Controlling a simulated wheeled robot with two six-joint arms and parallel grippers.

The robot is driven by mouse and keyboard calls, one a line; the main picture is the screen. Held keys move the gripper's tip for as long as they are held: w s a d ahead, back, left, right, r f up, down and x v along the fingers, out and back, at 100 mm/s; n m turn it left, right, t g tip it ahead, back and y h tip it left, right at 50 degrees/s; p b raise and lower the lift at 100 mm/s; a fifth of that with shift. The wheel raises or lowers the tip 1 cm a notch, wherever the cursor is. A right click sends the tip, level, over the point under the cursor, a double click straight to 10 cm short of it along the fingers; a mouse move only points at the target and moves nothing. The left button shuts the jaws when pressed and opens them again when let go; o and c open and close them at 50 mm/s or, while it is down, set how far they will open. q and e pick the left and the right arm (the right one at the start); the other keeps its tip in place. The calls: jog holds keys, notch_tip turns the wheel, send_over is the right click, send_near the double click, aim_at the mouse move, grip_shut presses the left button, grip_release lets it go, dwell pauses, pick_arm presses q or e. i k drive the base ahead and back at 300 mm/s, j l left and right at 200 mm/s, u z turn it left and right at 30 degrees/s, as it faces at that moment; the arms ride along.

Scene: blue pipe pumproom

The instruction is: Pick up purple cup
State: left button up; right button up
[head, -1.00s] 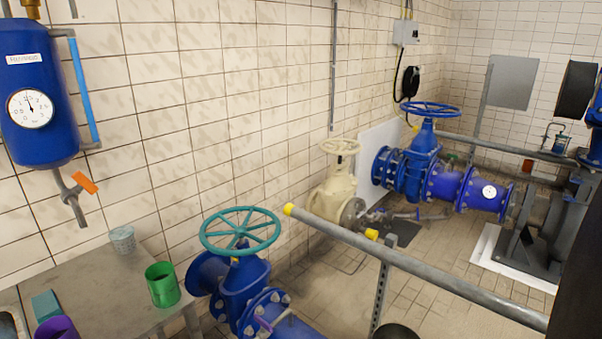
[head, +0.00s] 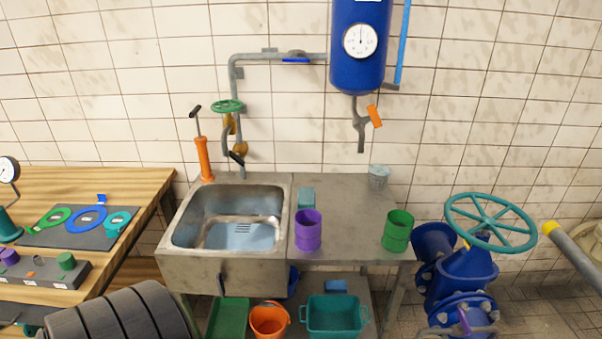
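The purple cup (head: 308,231) stands upright on the grey metal counter (head: 345,215), just right of the sink basin and near the counter's front edge. A small teal block (head: 306,198) lies right behind it. A green cup (head: 397,231) stands to its right near the counter's right end. A pale grey cup (head: 378,177) stands at the back of the counter. Neither of my grippers shows in the head view.
The sink (head: 228,220) is left of the cup, with an orange pump (head: 205,158) behind it. A wooden bench (head: 80,185) with tools is further left. A blue valve with a teal handwheel (head: 490,222) stands right of the counter. Bins, including an orange bucket (head: 269,320), sit below.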

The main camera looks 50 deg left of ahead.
aim_at(307, 222)
jog(key=u, duration=1.45)
